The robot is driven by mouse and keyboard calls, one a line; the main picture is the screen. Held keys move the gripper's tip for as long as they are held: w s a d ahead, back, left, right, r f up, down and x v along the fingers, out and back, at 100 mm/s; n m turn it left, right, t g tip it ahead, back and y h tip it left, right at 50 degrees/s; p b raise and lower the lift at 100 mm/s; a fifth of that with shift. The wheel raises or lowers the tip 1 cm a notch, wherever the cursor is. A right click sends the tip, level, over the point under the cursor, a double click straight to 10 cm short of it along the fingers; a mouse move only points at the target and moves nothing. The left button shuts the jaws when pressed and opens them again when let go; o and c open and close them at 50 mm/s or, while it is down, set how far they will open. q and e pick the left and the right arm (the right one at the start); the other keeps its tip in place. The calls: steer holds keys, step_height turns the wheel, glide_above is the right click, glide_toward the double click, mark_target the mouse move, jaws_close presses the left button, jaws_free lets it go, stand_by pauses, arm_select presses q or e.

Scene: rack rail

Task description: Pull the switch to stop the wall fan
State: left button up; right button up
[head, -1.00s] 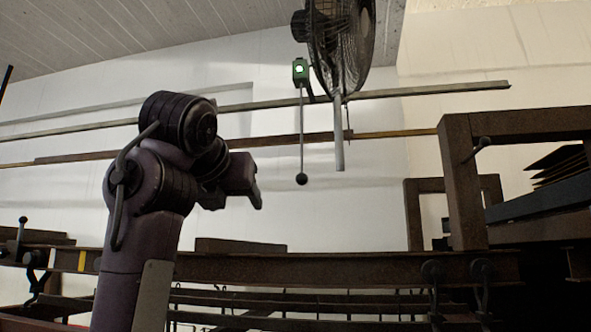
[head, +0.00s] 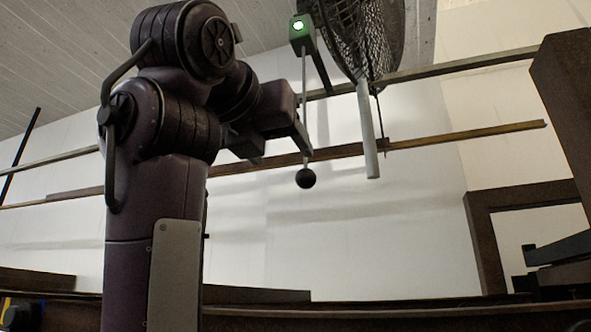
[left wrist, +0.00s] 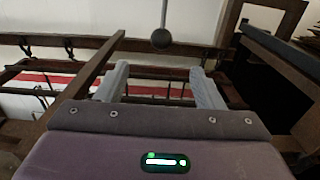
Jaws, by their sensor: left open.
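The wall fan (head: 352,38) hangs at the top of the head view, with a pale post (head: 368,130) below it. Beside it is a green switch box (head: 301,33) with a lit white-green lamp. A thin pull rod (head: 304,95) hangs from the box and ends in a dark ball (head: 306,178). My left gripper (head: 283,146) is left of the rod in the head view, its fingers overlapping or close to it there. In the left wrist view the ball (left wrist: 161,39) is beyond the open, empty fingers (left wrist: 160,85), between them sideways. My right gripper is out of view.
Two long rails (head: 455,138) run across the white wall behind the rod. A brown rack frame (head: 480,240) stands at the right. A dark beam (head: 400,312) crosses the bottom. The wall area below the ball is clear.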

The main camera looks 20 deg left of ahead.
mark_target(302, 175)
arm_select(q)
steer(key=w, duration=0.3)
steer(key=w+p, duration=0.1)
steer(key=w, duration=0.3)
steer(key=w+p, duration=0.1)
steer(key=w, duration=0.2)
steer(key=shift+w+d+r, duration=0.15)
steer(key=shift+w+d, duration=0.2)
steer(key=shift+w, duration=1.15)
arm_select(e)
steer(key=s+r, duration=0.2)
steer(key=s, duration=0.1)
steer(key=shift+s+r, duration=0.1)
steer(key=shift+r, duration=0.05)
arm_select(q)
steer(key=shift+s, duration=0.1)
steer(key=shift+c, duration=0.9)
steer(key=c, duration=0.9)
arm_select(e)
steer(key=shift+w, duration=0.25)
